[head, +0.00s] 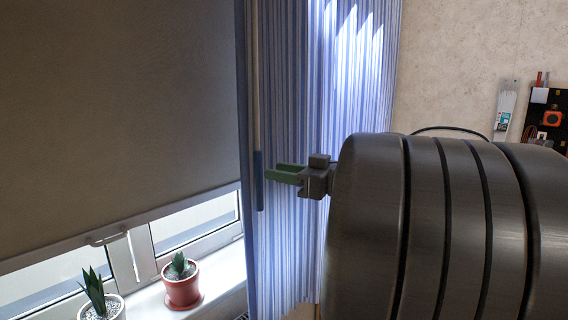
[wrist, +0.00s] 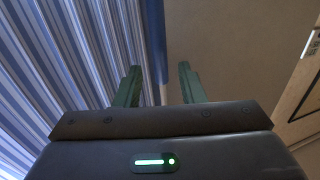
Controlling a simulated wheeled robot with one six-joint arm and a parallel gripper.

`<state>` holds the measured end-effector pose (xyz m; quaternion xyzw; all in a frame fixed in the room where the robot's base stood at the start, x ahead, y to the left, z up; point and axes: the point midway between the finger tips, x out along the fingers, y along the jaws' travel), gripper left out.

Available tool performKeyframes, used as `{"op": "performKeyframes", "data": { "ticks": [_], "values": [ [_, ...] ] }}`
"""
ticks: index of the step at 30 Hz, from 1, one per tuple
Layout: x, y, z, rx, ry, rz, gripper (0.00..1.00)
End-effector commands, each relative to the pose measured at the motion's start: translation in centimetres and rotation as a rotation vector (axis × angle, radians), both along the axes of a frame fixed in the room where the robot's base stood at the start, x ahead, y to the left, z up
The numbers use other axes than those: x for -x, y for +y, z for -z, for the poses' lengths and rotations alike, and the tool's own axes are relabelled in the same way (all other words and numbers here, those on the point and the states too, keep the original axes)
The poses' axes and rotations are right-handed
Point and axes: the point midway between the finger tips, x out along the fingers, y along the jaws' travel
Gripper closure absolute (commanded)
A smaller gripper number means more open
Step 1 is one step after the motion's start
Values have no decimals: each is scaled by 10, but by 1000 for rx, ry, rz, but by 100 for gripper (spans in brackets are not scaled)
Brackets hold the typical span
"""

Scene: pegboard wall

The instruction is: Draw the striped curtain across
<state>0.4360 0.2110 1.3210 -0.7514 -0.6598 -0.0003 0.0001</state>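The striped blue-and-white curtain (head: 300,110) hangs gathered at the right side of the window. It fills the left of the wrist view (wrist: 60,70). A pale wand (head: 255,80) with a blue lower grip (head: 259,182) hangs in front of the curtain near its left edge. My gripper (head: 270,174) has green fingers pointing left, with their tips close to the wand's grip. In the wrist view the fingers (wrist: 158,76) are apart, and a narrow blue strip shows between them. I cannot tell whether the fingers touch the wand.
A lowered grey-brown blind (head: 120,110) covers most of the window to the left. A cactus-like plant in a red pot (head: 182,288) and another in a white pot (head: 103,308) stand on the sill below. Tools hang on the wall (head: 545,110) at right.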

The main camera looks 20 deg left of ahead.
Motion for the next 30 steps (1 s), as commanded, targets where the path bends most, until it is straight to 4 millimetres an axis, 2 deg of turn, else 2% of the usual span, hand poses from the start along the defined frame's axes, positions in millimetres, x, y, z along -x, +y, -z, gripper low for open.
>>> {"op": "performKeyframes", "data": {
  "ticks": [6, 12, 24, 26, 30],
  "values": [
    [-3, 35, -2, 0, 2, -4, 64],
    [-7, 55, -1, 0, 1, -1, 64],
    [-8, 60, 0, 0, 0, 2, 64],
    [-8, 60, 0, 0, 0, 1, 74],
    [-8, 60, 0, 0, 0, 1, 100]
  ]
}}
